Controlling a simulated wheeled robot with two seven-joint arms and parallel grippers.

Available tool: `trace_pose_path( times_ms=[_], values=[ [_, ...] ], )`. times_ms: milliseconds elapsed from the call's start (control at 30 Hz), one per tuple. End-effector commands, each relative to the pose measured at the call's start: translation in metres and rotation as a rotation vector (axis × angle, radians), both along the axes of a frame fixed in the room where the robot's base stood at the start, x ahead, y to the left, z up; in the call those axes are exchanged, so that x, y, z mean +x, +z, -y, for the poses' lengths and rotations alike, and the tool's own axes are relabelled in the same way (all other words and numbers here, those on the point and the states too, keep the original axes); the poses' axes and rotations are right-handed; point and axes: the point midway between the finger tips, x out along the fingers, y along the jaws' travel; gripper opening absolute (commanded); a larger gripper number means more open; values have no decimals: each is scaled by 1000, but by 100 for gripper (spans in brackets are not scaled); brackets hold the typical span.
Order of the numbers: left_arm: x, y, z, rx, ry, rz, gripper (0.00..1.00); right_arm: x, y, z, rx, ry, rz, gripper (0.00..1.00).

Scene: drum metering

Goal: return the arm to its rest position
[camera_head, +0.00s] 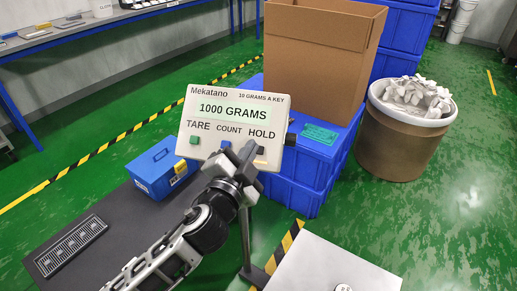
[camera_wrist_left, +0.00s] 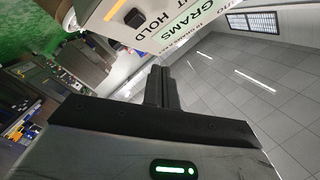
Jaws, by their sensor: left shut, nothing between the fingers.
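My left gripper (camera_head: 242,158) is shut and empty, in front of the lower right part of the scale's display panel (camera_head: 236,112). The panel reads "1000 GRAMS" and has keys marked TARE, COUNT and HOLD. The TARE key is green and the COUNT key is blue; the HOLD key is partly hidden by the gripper. In the left wrist view the shut fingers (camera_wrist_left: 161,88) point toward the panel (camera_wrist_left: 165,25), with a dark key near them. I cannot tell whether the fingertips touch the panel. My right gripper is not in view.
A blue box (camera_head: 162,168) sits on the dark bench. Blue crates (camera_head: 295,195) carry an open cardboard box (camera_head: 322,60). A brown drum (camera_head: 392,140) filled with white pieces stands at right. A pale surface (camera_head: 335,265) lies at front right. Green floor is open beyond.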

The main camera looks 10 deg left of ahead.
Motion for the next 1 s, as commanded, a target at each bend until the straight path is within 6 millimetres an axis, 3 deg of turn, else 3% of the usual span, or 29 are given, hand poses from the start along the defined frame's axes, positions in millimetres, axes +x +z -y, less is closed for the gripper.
trace_pose_path(
  times_ms=[267, 367, 467, 567, 700, 833, 1000],
  values=[
    [0, -2, 0, -3, 0, -4, 0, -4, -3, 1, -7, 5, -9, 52],
    [-7, -17, -1, -35, -1, -51, 0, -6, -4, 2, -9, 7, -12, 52],
    [-24, -54, -5, -118, -1, -164, 0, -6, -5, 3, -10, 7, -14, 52],
    [-55, -103, -10, -247, 10, -323, 0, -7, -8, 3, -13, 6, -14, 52],
    [-111, -167, -20, -447, 57, -531, 0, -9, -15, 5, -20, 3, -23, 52],
    [-161, -206, -30, -606, 121, -672, 0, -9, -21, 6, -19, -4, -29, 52],
    [-201, -231, -39, -726, 184, -763, 0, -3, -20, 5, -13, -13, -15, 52]
  ],
)
